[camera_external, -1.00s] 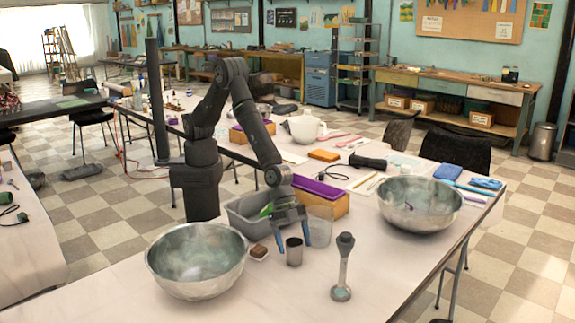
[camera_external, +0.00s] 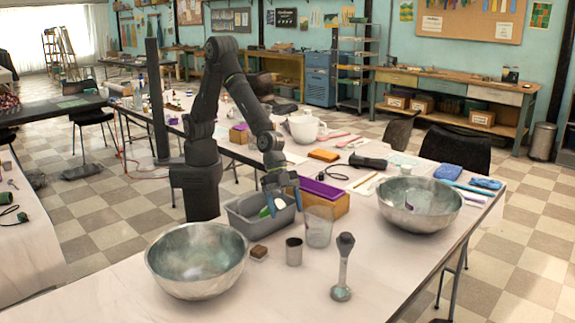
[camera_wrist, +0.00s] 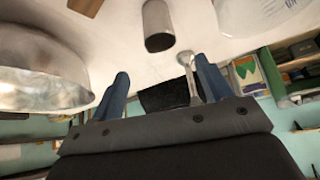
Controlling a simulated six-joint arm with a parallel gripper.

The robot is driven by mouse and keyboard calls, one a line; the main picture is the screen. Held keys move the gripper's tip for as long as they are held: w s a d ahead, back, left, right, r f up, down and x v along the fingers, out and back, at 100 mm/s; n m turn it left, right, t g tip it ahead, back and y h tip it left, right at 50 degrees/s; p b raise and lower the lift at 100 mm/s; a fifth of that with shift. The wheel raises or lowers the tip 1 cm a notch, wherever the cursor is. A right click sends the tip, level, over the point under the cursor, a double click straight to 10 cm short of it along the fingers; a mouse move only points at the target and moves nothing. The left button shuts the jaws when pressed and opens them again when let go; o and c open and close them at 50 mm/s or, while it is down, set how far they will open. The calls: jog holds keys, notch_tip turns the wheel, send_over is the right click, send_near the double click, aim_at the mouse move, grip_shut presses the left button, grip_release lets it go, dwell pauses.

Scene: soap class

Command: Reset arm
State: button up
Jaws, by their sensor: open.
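My gripper (camera_external: 280,200) is open, with its blue fingers over the grey bin (camera_external: 240,225) in the external view. In the wrist view its two blue fingers (camera_wrist: 160,88) stand apart with nothing held between them. A green and white item (camera_external: 272,207) shows in the bin, close to the fingers; I cannot tell if they touch it. A metal cup (camera_external: 294,251) stands in front of the bin and also shows in the wrist view (camera_wrist: 158,27).
Steel bowls stand at front left (camera_external: 196,262) and right (camera_external: 420,206). The front table is mostly clear.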

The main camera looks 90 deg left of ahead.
aim_at(297, 257)
jog(key=x, duration=1.2)
jog(key=shift+s+f, duration=0.1)
jog(key=shift+f, duration=0.05)
dwell(0.4)
